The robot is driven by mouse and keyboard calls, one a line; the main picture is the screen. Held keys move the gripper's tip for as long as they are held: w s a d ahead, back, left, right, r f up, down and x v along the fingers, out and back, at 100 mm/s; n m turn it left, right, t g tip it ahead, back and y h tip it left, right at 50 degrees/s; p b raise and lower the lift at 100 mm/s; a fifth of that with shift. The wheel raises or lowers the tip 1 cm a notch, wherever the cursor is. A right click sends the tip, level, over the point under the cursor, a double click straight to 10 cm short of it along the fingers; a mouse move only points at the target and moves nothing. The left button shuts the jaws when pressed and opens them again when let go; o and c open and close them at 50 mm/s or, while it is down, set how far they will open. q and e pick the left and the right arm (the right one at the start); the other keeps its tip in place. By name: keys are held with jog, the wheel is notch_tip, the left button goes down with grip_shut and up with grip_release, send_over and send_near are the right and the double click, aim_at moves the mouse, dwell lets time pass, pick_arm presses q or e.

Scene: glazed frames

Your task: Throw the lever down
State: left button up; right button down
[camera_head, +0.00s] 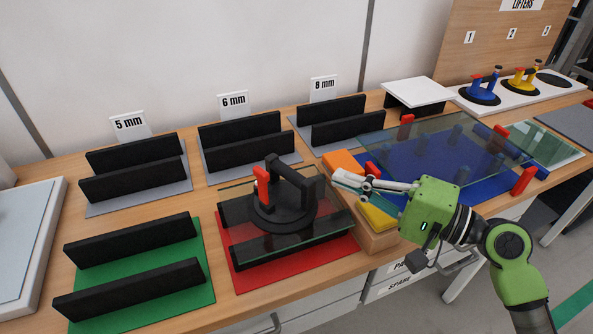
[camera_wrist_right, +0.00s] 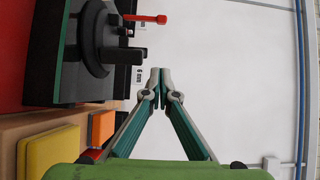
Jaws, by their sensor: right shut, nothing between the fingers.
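The red lever (camera_head: 262,187) stands upright on a round black suction lifter (camera_head: 285,210) with an arched black handle. It also shows in the right wrist view as a red rod (camera_wrist_right: 145,18) sticking out from the black lifter body (camera_wrist_right: 92,45). The lifter sits on a glass pane (camera_head: 325,226) resting on black racks over a red mat (camera_head: 290,267). My right gripper (camera_head: 336,177) is shut and empty, to the right of the lifter's handle and apart from the lever. Its closed fingertips (camera_wrist_right: 160,76) show in the right wrist view. My left gripper is not in view.
Orange (camera_head: 343,161) and yellow (camera_head: 379,217) blocks sit on a wooden block close to my right gripper. A large glass pane (camera_head: 440,145) lies over a blue mat between red posts. Empty black racks stand on a green mat (camera_head: 190,292) at left.

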aim_at(299, 176)
jog(key=p+x, duration=0.1)
jog(key=x, duration=0.4)
jog(key=p+x, duration=0.2)
jog(key=x, duration=0.2)
jog(key=shift+w+a+r+p, duration=0.15)
jog(key=shift+a+r+p, duration=0.05)
jog(key=shift+a+p, duration=0.1)
jog(key=s+a, duration=0.1)
jog(key=a+p, duration=0.1)
jog(key=shift+s+a+f, duration=0.15)
jog(key=shift+s+a, duration=0.15)
jog(key=shift+s, duration=0.1)
jog(key=shift+s+a+f+p, duration=0.1)
jog(key=shift+s+a+p, duration=0.25)
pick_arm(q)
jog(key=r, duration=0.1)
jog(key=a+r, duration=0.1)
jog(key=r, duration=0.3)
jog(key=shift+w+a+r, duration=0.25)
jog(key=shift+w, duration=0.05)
pick_arm(e)
jog(key=shift+w, duration=0.1)
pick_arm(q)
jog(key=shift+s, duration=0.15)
